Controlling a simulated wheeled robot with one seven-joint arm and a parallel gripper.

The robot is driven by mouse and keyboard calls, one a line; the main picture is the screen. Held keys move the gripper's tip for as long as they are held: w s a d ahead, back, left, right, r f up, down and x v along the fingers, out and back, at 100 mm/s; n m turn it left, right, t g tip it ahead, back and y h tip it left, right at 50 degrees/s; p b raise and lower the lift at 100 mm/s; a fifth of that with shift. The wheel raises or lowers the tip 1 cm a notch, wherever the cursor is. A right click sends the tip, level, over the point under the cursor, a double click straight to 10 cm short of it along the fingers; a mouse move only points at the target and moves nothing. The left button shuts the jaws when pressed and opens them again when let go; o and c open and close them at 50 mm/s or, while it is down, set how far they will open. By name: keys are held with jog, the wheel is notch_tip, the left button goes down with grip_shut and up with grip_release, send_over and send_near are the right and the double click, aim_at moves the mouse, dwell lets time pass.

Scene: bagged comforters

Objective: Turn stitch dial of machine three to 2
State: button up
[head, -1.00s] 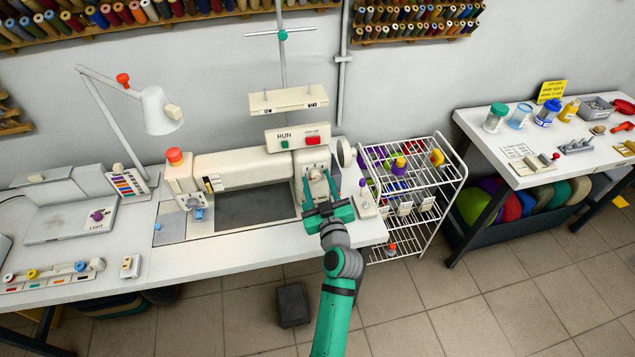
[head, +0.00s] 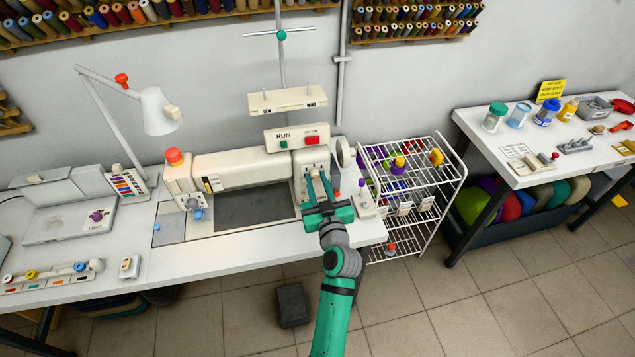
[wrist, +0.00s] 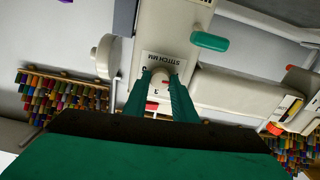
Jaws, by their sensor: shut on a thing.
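The sewing machine (head: 240,167) stands on the white table, with its stitch dial on the right-hand end. In the wrist view the small pale dial (wrist: 160,78) sits below a label reading STITCH MM (wrist: 163,59). My gripper (head: 318,175) reaches the machine's front from below. In the wrist view my gripper (wrist: 160,80) has its two green fingers on either side of the dial, shut on it. A "3" shows between the fingers; other marks are partly hidden. I cannot read where the dial points.
A RUN panel (head: 297,137) with green and red buttons is above the dial. The handwheel (head: 343,153) is close on the right. A white wire rack (head: 411,188) stands right of the table, and a lamp (head: 160,110) is at left. A pedal (head: 292,305) lies on the floor.

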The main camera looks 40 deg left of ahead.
jog(key=m, duration=0.4)
jog(key=shift+m, duration=2)
jog(key=o, duration=1)
jog(key=shift+o, duration=0.2)
jog(key=v, duration=1)
jog(key=shift+s+d, duration=0.25)
jog(key=shift+d, duration=0.05)
